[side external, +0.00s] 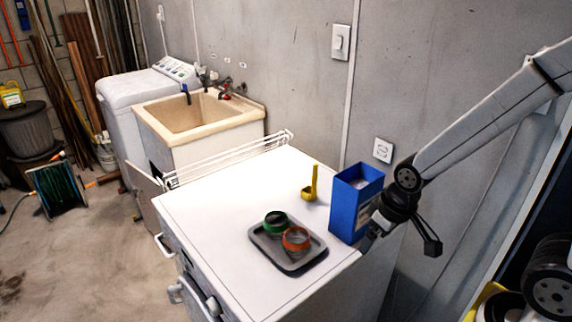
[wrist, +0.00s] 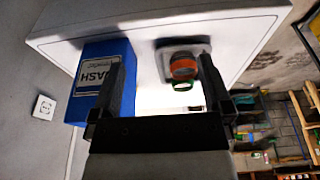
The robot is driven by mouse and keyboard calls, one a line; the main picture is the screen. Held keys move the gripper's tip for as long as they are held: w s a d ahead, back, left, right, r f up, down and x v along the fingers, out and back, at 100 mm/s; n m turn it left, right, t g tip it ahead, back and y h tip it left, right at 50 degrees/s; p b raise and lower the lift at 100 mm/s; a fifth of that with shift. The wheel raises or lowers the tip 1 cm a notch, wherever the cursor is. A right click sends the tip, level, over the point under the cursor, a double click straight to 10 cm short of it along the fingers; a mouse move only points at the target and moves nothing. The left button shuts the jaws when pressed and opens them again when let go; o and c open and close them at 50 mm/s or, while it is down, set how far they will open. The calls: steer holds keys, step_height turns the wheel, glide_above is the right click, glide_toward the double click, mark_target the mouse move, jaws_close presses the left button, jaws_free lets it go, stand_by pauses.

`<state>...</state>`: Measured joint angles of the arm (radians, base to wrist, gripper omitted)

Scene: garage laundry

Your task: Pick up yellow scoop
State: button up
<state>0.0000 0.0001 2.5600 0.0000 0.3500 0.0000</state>
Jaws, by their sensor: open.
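The yellow scoop (side external: 310,188) is on the white machine top, its handle pointing up, between the blue box and the back rack in the side view. I cannot make it out in the wrist view. My gripper (side external: 402,242) is at the right end of the machine, on the far side of the blue box from the scoop. In the wrist view my gripper (wrist: 160,62) shows two spread black fingers with nothing held between them.
A blue box (side external: 346,208) marked WASH (wrist: 83,102) stands upright between my gripper and the scoop. A grey tray (side external: 262,252) holds a green ring (side external: 275,216) and an orange ring (side external: 296,240). The machine top (side external: 215,205) is clear left of the tray.

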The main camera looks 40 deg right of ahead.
steer(key=c, duration=0.6)
steer(key=shift+o, duration=0.2)
steer(key=shift+r, duration=0.15)
steer(key=shift+w+v, duration=0.7)
steer(key=shift+v, duration=2.35)
steer(key=w+d+r+n, duration=0.1)
steer(key=w+d+n, duration=0.15)
steer(key=w, duration=0.45)
steer(key=w+d+r+n+g, duration=0.1)
steer(key=w+r+n, duration=0.15)
steer(key=w, duration=0.45)
steer(key=w+d+r+n, duration=0.1)
steer(key=w+d+n, duration=0.1)
steer(key=w+n, duration=0.3)
steer(key=n+g, duration=0.2)
steer(key=n, duration=0.6)
glide_above(316, 163)
steer(key=shift+f, duration=4.7)
